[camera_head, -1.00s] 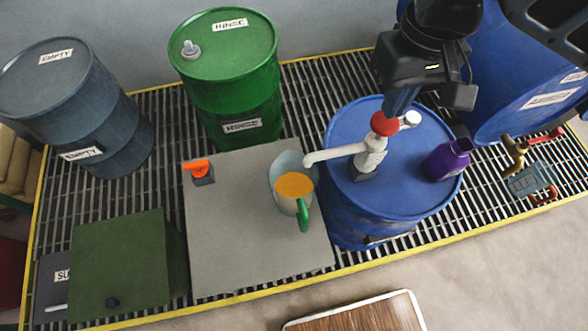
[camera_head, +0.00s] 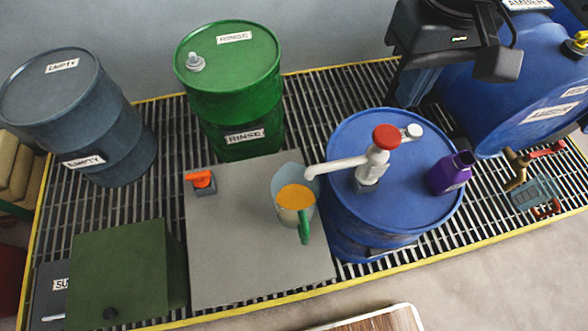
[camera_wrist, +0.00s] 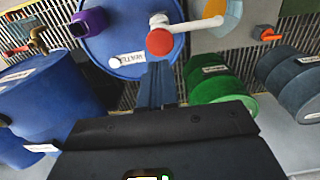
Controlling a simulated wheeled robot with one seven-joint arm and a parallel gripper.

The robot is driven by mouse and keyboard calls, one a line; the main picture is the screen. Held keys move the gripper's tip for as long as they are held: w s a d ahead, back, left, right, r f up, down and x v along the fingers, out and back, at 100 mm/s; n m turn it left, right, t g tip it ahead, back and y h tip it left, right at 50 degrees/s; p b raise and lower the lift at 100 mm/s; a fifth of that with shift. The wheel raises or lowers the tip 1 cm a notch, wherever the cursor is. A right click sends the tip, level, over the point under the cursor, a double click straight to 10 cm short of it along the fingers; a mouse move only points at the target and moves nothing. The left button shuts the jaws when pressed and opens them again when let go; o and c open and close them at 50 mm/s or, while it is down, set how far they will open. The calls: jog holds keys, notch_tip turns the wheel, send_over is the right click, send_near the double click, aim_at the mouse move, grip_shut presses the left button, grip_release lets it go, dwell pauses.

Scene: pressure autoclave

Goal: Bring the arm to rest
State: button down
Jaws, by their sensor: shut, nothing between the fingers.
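My gripper (camera_head: 412,86) is at the upper right in the head view, above and behind the blue drum (camera_head: 338,130) that carries a hand pump. In the wrist view my gripper (camera_wrist: 156,84) has its dark fingers together, with nothing between them, pointing toward the pump. The pump's red knob (camera_head: 386,137) stands upright over its white body, and the knob also shows in the wrist view (camera_wrist: 159,42). The gripper appears apart from the knob. The white spout points left over a jug (camera_head: 295,197) holding orange liquid, with a green handle.
A purple bottle (camera_head: 450,172) stands on the blue drum. A green drum (camera_head: 228,95), a grey-blue drum (camera_head: 105,120) and a green box (camera_head: 120,270) stand to the left. A large blue drum (camera_head: 480,90) lies at right with a brass tap (camera_head: 516,170). An orange-handled item (camera_head: 201,180) sits on the grey plate.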

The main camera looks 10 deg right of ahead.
jog(key=w+a+r+m+t+y, duration=0.1)
jog(key=w+a+r+t+y, duration=0.2)
jog(key=a, duration=0.5)
jog(key=w+a+r+m+t+y, duration=0.1)
jog(key=a+r+t+y, duration=0.1)
jog(key=a+t+y, duration=0.35)
jog(key=w+a+r+m+t+y, duration=0.1)
jog(key=w+a+r+t+y, duration=0.2)
jog(key=a, duration=0.6)
jog(key=s+d+f+m+t+h+b, duration=0.1)
jog(key=s+d+f+m+t+h, duration=0.4)
jog(key=s+d+f+h, duration=0.75)
jog(key=s+d+f+n+g, duration=0.1)
jog(key=s+d+n, duration=0.3)
jog(key=s, duration=0.6)
jog(key=s+d+f+n+y, duration=0.1)
jog(key=s+d+f+n, duration=0.3)
jog(key=s, duration=0.6)
jog(key=shift+s+d+g, duration=0.35)
jog(key=shift+s+d, duration=0.05)
jog(key=shift+d, duration=0.6)
jog(key=shift+f, duration=0.1)
